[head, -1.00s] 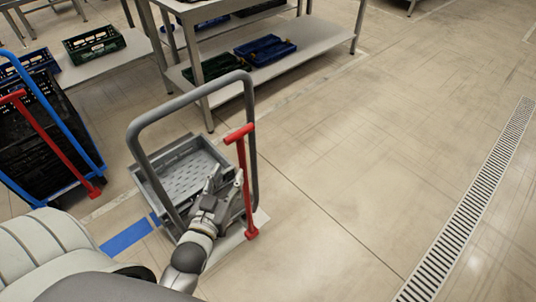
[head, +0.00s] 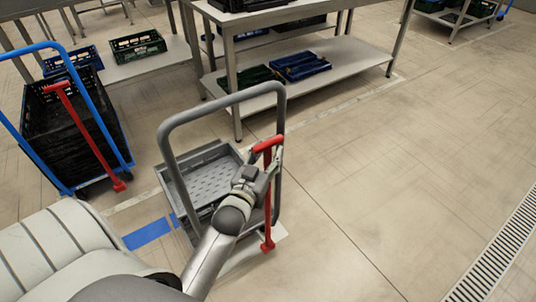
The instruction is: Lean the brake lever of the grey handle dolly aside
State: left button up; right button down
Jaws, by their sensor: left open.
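The grey handle dolly (head: 161,150) stands in front of me with a grey crate (head: 207,160) on it. Its red brake lever (head: 268,220) rises upright at the right side of the handle frame and ends in a red crossbar (head: 267,144). My left gripper (head: 273,160) is at the upper part of the lever, just below the crossbar. Its fingers are open around or beside the lever; which of these I cannot tell. The lever's foot is visible near the floor, and part of the crate is hidden behind my left arm. My right gripper is not in view.
A blue handle dolly (head: 92,77) with black crates and its own red lever (head: 88,127) stands at the left. A metal table (head: 345,68) with crates on its lower shelf is behind. The floor to the right is clear, with a drain grate (head: 503,250).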

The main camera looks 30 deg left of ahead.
pick_arm(q)
jog(key=shift+w, duration=0.25)
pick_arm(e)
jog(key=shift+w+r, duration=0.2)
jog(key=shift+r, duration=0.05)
pick_arm(q)
jog(key=shift+c, duration=0.3)
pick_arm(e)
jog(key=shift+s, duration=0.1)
